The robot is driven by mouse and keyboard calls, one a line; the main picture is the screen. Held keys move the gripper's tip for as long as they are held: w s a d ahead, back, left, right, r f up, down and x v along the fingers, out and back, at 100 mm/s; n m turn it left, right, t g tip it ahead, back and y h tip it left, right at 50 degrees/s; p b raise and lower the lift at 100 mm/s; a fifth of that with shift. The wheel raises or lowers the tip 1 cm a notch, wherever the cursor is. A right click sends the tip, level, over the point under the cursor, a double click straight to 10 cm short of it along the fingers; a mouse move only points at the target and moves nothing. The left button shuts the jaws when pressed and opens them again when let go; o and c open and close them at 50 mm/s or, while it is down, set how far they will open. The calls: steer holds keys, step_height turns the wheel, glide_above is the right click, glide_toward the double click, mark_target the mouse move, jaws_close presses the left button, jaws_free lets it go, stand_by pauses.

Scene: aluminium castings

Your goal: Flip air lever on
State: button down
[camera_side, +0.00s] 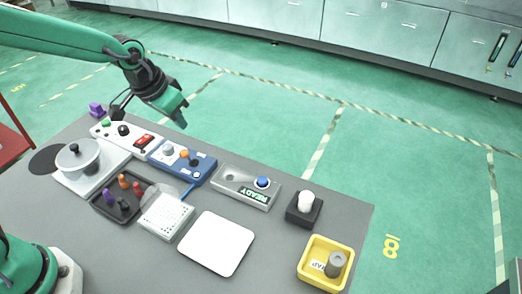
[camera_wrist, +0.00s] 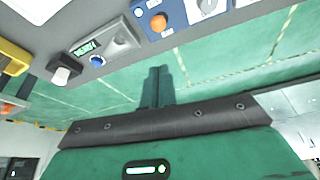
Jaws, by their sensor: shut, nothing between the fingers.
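My gripper (camera_side: 178,112) is raised in the air above the far edge of the table, behind the row of control panels. Its fingers (camera_wrist: 157,88) are together with nothing between them. The blue panel (camera_side: 205,164) has a grey dial and an orange knob (camera_side: 184,153); the knob also shows in the wrist view (camera_wrist: 158,22). The white panel (camera_side: 101,129) at its left has a green button, a black knob and a red switch (camera_side: 143,139). I cannot tell for sure which control is the air lever. My gripper is apart from all of them.
A grey READY panel (camera_side: 231,188) with a blue button stands right of the blue panel. Nearer are a pot (camera_side: 72,161), a dark tray of coloured pegs (camera_side: 101,209), a white gridded block (camera_side: 153,224) and a white plate (camera_side: 216,243). A yellow bin (camera_side: 308,281) is at right.

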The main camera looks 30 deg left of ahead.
steer(key=shift+s+a+r, duration=0.1)
steer(key=shift+s+r, duration=0.35)
steer(key=shift+s, duration=0.2)
steer(key=shift+s+r, duration=0.45)
steer(key=shift+s, duration=0.15)
steer(key=shift+s, duration=0.1)
steer(key=s+a+r+n, duration=0.1)
steer(key=s+a+r, duration=0.2)
steer(key=s, duration=0.5)
steer(key=s+a+r+n+t, duration=0.1)
steer(key=s+a+r, duration=0.2)
steer(key=s+a, duration=0.2)
steer(key=shift+s+a+y, duration=0.25)
steer(key=shift+s+y, duration=0.15)
steer(key=shift+s, duration=1.3)
